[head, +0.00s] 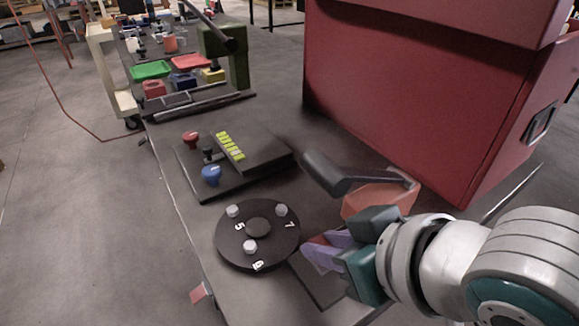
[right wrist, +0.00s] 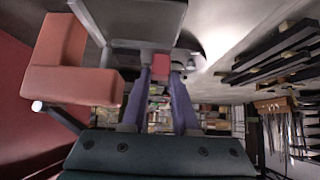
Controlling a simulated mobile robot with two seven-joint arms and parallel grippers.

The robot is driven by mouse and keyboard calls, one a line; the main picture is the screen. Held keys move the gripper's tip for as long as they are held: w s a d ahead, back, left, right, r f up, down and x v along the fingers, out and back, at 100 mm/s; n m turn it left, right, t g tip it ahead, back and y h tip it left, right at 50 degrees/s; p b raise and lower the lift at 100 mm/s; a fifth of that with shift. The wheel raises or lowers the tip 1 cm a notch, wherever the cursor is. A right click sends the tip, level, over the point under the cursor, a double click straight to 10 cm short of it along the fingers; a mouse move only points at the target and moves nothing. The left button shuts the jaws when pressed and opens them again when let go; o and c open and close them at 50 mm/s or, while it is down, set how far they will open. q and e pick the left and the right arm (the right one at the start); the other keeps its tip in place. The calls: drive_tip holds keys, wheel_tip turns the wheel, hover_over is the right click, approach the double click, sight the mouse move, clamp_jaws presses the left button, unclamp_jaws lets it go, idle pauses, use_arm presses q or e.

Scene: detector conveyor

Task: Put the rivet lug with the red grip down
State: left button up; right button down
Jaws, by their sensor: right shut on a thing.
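My right gripper (head: 322,250) comes in from the right, low over the table beside the black numbered disc. Its purple fingers are shut on the rivet lug's red grip (right wrist: 160,68), which shows between the fingertips in the right wrist view. In the head view only a little red shows at the fingers, and the rest of the lug is hidden. I cannot tell whether the lug touches a surface. A dark flat plate (head: 318,287) lies under the gripper. My left gripper is not in view.
The black disc (head: 228,246), marked 5, 6 and 7, carries pale pegs. An orange-red block with a dark lever (head: 378,197) stands just behind my gripper. A panel with red and blue knobs (head: 258,150) lies farther back. A large red cabinet (head: 400,90) bounds the right.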

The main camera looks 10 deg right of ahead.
drive_tip(key=shift+w+f+b, duration=0.1)
drive_tip(key=shift+f+b, duration=0.2)
drive_tip(key=shift+f, duration=1.4)
drive_tip(key=shift+f, duration=0.15)
drive_tip(key=c, duration=0.7)
unclamp_jaws()
drive_tip(key=shift+r, duration=0.2)
drive_tip(key=s+d+r+g+h+p, duration=0.1)
drive_tip(key=s+d+r, duration=0.1)
drive_tip(key=s, duration=0.3)
drive_tip(key=s+d+r+m+g+h, duration=0.1)
drive_tip(key=s+d+r+g, duration=0.1)
drive_tip(key=s, duration=0.4)
drive_tip(key=s+d+r+m+g+p, duration=0.1)
drive_tip(key=s+d+r, duration=0.3)
drive_tip(key=s, duration=0.1)
drive_tip(key=shift+s+g+h+p, duration=0.2)
drive_tip(key=shift+g+h+p, duration=0.1)
drive_tip(key=shift+g+h, duration=0.1)
